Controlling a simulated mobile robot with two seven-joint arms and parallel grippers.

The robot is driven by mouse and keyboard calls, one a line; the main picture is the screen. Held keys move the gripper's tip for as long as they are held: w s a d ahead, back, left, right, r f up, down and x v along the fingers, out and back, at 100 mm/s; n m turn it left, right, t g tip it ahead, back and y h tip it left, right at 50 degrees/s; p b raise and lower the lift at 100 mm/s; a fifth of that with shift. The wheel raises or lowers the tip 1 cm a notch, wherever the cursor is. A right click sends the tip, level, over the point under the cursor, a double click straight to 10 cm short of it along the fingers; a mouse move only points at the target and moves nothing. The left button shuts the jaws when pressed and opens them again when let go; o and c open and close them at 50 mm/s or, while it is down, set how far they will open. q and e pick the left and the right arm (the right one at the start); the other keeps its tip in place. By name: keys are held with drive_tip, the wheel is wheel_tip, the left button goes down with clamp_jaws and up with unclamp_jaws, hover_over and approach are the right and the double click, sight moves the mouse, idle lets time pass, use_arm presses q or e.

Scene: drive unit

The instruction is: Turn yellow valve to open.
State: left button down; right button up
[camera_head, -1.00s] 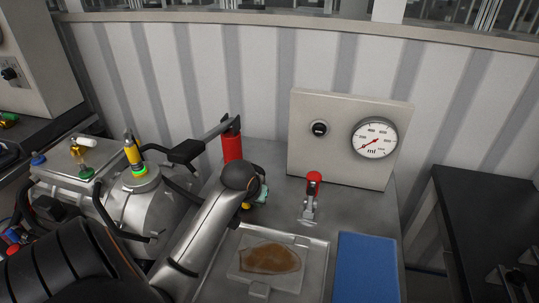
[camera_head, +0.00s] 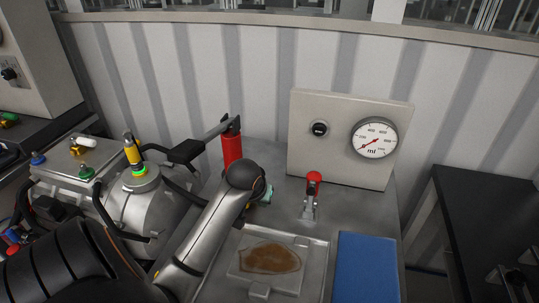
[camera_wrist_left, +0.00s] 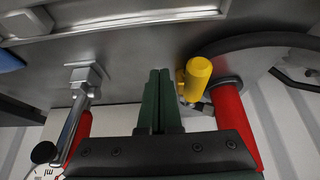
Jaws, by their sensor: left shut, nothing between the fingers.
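The yellow valve (camera_wrist_left: 197,79) has a rounded yellow handle and shows in the left wrist view, just right of my fingertips. In the head view it is hidden behind my left arm. My left gripper (camera_wrist_left: 158,100) is shut and empty, its two dark green fingers together beside the yellow handle. I cannot tell whether they touch it. In the head view only a small teal part of the left gripper (camera_head: 266,194) shows past the arm. My right gripper is not in view.
A red-handled valve (camera_head: 313,183) stands right of my gripper, before a panel with a gauge (camera_head: 374,138). A red cylinder (camera_head: 232,148) stands behind my arm. A metal tray (camera_head: 314,262) and blue mat (camera_head: 366,267) lie in front.

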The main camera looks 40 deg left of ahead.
use_arm(q)
drive_tip(key=w+v, duration=0.1)
drive_tip(key=v, duration=0.6)
drive_tip(key=shift+a+r, duration=0.25)
drive_tip(key=shift+r, duration=0.2)
drive_tip(key=shift+s, duration=0.15)
